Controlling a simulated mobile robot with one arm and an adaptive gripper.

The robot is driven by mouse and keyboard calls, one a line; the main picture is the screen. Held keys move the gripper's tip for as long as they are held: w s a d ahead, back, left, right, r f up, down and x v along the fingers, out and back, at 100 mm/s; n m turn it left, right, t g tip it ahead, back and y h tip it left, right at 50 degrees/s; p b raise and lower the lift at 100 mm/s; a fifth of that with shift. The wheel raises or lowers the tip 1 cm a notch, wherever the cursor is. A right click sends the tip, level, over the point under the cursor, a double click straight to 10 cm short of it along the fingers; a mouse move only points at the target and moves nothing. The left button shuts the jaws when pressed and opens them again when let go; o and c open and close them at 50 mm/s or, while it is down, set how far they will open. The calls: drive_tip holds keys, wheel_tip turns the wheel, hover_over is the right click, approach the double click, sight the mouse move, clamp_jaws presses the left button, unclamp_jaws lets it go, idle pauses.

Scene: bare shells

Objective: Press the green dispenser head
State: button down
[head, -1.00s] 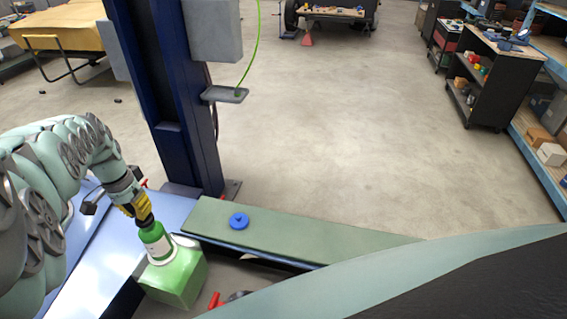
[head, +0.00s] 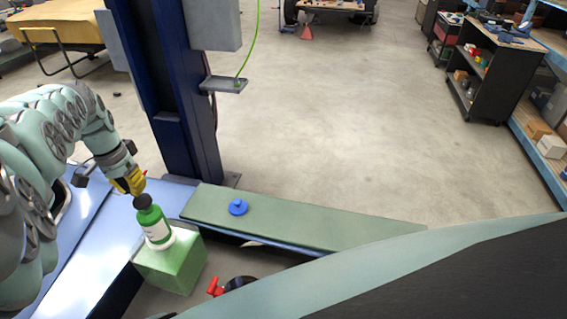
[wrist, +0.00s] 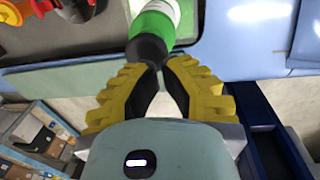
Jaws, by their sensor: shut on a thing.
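The green dispenser bottle (head: 153,222) has a white label band and a black head (head: 141,201). It stands in a white ring (head: 172,238) on a green block (head: 165,268) and looks tilted left in the head view. My gripper (head: 136,190) is at the black head, behind and to its upper left in that view. In the wrist view, the yellow-and-black fingers (wrist: 159,68) converge at the black head (wrist: 147,50), with the green bottle (wrist: 155,22) beyond it. The fingers are closed on the head; the exact contact is partly hidden.
A green bench strip (head: 300,222) bearing a blue knob-like disc (head: 238,207) runs right of the block. A dark blue column (head: 172,90) stands behind. A red-handled part (head: 215,287) lies right of the block. The floor beyond is open, with shelving carts (head: 490,70) at the far right.

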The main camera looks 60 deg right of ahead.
drive_tip(key=r, duration=0.3)
drive_tip(key=shift+w+a, duration=0.15)
drive_tip(key=shift+a, duration=0.05)
wheel_tip(320, 180, up, 7)
drive_tip(key=b, duration=0.3)
drive_tip(key=shift+w+r, duration=0.15)
drive_tip(key=shift+w, duration=0.05)
idle(1.3)
